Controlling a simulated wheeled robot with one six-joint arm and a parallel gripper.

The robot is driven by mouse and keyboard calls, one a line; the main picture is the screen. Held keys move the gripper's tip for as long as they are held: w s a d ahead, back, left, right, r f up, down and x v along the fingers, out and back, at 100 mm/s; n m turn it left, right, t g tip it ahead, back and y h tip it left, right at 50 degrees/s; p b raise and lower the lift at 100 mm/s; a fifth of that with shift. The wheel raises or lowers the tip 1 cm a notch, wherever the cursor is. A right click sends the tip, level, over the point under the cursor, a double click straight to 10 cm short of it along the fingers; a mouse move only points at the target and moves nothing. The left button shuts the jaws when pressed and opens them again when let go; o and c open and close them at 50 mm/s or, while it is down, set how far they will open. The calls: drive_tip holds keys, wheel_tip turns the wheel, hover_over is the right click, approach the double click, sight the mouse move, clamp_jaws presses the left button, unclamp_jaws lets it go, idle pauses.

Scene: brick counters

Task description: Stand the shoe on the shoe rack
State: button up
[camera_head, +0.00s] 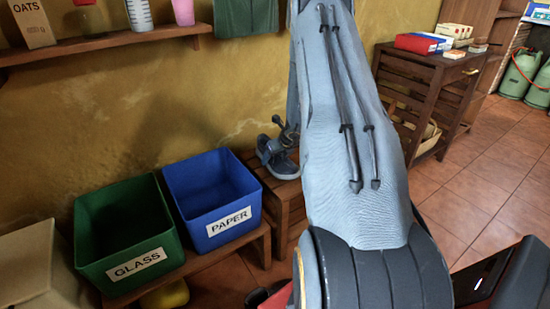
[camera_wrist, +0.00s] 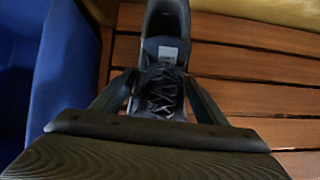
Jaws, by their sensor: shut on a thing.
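The dark grey-blue shoe (camera_head: 277,160) is at the top of the slatted wooden rack (camera_head: 285,192), right of the blue bin. It is upright, sole down; whether the sole touches the slats is hard to tell. In the wrist view the shoe (camera_wrist: 166,22) points its laces toward me, over the brown slats (camera_wrist: 255,65). My gripper (camera_wrist: 158,97) is shut on the shoe, one finger on each side of the laced part. In the head view my gripper (camera_head: 287,133) is small and partly hidden by my arm.
The blue PAPER bin (camera_head: 240,217) stands close left of the rack, with the green GLASS bin (camera_head: 165,255) beyond it. A wall shelf (camera_head: 100,42) runs above. A wooden cabinet (camera_head: 415,75) stands to the right. Bare slats lie right of the shoe.

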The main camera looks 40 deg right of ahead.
drive_tip(key=shift+f+b, duration=0.55)
drive_tip(key=shift+b, duration=0.05)
drive_tip(key=o, duration=1.3)
